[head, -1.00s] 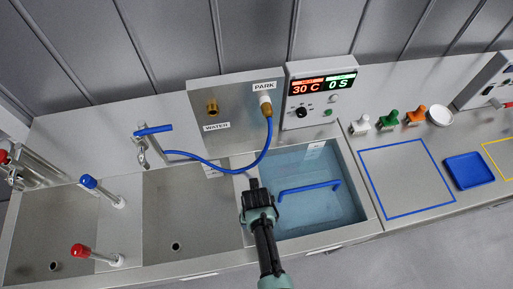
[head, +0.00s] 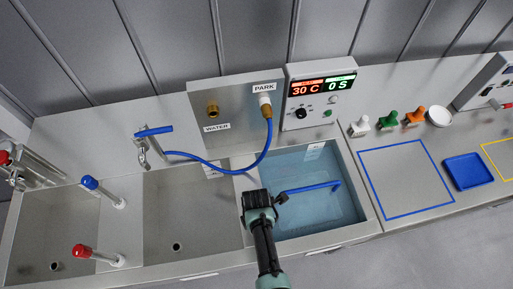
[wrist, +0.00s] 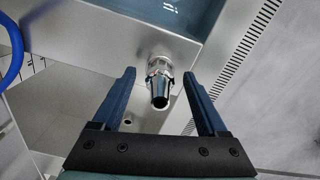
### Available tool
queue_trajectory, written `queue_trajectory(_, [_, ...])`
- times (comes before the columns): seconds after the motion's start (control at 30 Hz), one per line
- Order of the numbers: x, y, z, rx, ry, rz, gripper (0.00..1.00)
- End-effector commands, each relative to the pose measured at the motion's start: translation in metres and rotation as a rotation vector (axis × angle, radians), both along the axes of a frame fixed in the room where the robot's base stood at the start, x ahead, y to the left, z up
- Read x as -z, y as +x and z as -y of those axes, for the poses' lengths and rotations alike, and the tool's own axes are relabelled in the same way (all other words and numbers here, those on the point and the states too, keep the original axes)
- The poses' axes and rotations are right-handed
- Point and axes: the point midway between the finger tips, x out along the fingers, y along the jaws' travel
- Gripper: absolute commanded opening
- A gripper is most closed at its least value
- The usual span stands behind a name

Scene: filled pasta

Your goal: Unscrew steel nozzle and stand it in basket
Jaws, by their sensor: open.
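A shiny steel nozzle (wrist: 160,88) with a dark open end shows in the wrist view, between my gripper's two blue fingers. My gripper (wrist: 160,88) is open, with a gap on both sides of the nozzle. The nozzle's far end meets or overlaps a steel rim; I cannot tell how it is fixed. In the head view my gripper (head: 262,194) is over the left edge of the water bath and hides the nozzle. A blue handle bar (head: 308,187) shows in the bath; I cannot make out a basket's walls under it.
The water bath (head: 345,212) lies right of two steel basins. A blue hose (head: 215,168) loops behind my gripper from a blue-levered tap (head: 153,131) to the PARK fitting (head: 266,106). Red-topped (head: 82,251) and blue-topped (head: 89,183) posts stand left. A blue-outlined area (head: 405,180) is clear.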

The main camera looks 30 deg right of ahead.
Motion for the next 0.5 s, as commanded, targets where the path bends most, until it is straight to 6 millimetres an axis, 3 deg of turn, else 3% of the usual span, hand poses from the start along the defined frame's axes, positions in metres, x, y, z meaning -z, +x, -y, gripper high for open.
queue_trajectory(0.5, [-0.0003, 0.0002, 0.0001, 0.694, 0.0, 0.0, 0.76])
